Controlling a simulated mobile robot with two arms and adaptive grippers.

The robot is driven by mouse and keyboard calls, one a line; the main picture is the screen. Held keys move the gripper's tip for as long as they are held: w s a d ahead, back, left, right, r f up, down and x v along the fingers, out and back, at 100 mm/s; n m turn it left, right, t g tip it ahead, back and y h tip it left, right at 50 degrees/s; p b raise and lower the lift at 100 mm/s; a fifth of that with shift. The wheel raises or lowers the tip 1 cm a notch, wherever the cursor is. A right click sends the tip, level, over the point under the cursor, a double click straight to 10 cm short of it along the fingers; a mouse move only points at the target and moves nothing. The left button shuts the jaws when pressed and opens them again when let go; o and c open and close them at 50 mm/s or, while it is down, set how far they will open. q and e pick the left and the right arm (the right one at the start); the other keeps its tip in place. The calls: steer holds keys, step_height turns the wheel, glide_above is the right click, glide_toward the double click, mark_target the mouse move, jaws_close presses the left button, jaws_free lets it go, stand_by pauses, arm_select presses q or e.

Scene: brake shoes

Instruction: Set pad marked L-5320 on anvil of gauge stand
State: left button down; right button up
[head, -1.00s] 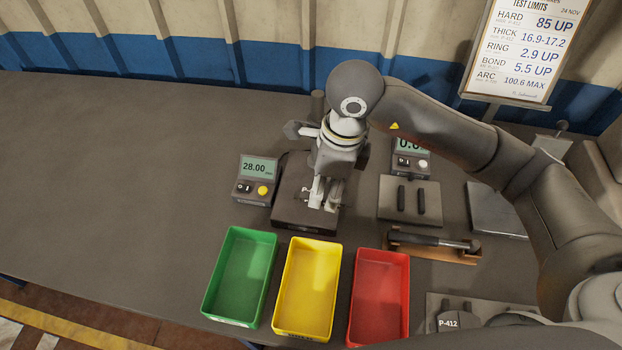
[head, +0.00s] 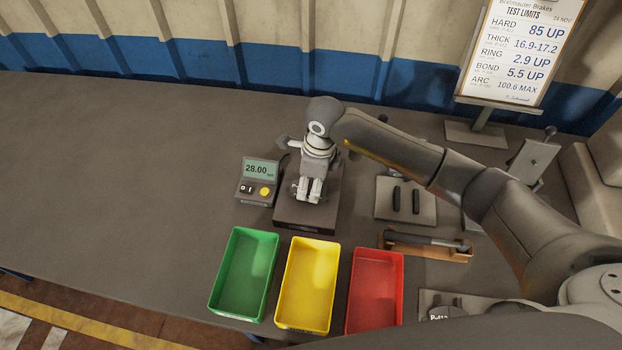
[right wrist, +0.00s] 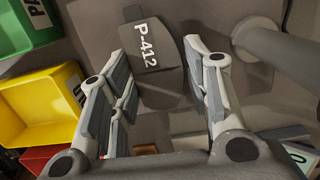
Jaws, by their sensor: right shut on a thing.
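My right gripper (head: 309,191) is over the dark base (head: 297,226) of the gauge stand, whose readout (head: 261,169) shows 28.00. In the right wrist view my right gripper (right wrist: 158,98) has its fingers on both sides of a dark grey pad (right wrist: 163,78) marked P-412 and is shut on it. No L-5320 mark is readable. The anvil is hidden by the gripper and pad, so I cannot tell whether the pad touches it. A thick grey cylinder (right wrist: 278,48) stands beside the gripper. My left gripper is out of view.
Green (head: 244,274), yellow (head: 308,286) and red (head: 375,292) bins stand in front of the stand. Right of it are a plate with two dark bars (head: 406,200) and a tool in a wooden cradle (head: 425,243). The bench at left is clear.

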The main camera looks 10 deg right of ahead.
steer(key=shift+f, duration=0.25)
steer(key=shift+f, duration=0.15)
steer(key=o, duration=1.2)
